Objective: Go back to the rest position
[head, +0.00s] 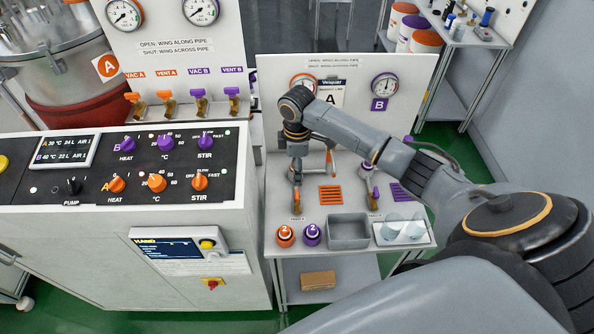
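My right arm reaches in from the right edge across the small white bench (278,213). Its gripper (297,180) points down over the left part of the bench, in front of the upright panel. The fingers are small and partly lost against an orange-marked valve (296,198) at the same spot. I cannot tell whether they touch it or are open or shut. My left gripper is not in view.
The bench holds an orange cap (285,236), a purple cap (312,235), a grey bin (348,232), and a clear-lidded tray (403,231). A purple valve (367,178) stands right of the gripper. The control console (120,225) is close on the left.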

